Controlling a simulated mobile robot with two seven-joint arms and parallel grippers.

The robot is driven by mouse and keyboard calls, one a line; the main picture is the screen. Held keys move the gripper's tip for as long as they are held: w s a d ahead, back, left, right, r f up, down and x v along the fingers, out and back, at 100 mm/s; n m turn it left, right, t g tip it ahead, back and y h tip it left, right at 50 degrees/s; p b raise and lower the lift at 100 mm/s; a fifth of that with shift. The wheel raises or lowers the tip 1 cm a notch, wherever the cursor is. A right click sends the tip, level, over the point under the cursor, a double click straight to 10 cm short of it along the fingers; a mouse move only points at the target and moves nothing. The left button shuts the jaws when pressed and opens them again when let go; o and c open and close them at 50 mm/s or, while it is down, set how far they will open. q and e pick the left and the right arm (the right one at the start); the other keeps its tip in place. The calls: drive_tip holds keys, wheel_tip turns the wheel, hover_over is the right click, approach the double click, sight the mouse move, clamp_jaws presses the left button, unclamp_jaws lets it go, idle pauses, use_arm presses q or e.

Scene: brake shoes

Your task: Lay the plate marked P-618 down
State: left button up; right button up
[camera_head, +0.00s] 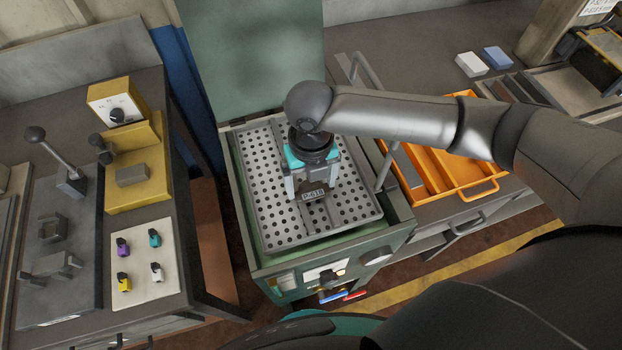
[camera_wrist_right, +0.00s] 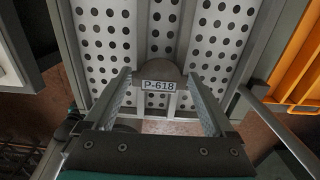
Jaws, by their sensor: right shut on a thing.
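The plate marked P-618 (camera_head: 313,195) is a small dark piece with a pale label. In the right wrist view the plate (camera_wrist_right: 158,73) shows a rounded top edge, and its label reads P-618. My right gripper (camera_head: 311,190) is shut on it, with one finger on each side, pointing down over a perforated metal tray (camera_head: 262,205). The plate appears to be above the tray, but I cannot tell the gap exactly. The tray sits in a green open-lidded cabinet (camera_head: 345,246). My left gripper is not in view.
An orange tray (camera_head: 482,184) lies to the right, beside a bent metal handle (camera_head: 384,165). The raised green lid (camera_head: 255,60) stands behind. At left, a bench holds a yellow fixture (camera_head: 135,185), a lever (camera_head: 55,160) and a white board (camera_head: 140,285) with coloured knobs. Much of the perforated tray is bare.

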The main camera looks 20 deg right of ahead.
drive_tip(key=shift+f, duration=0.25)
drive_tip(key=o, duration=1.1)
drive_tip(key=shift+r, duration=0.2)
drive_tip(key=shift+r+p, duration=1.85)
drive_tip(key=shift+p, duration=0.6)
drive_tip(key=shift+s, duration=0.1)
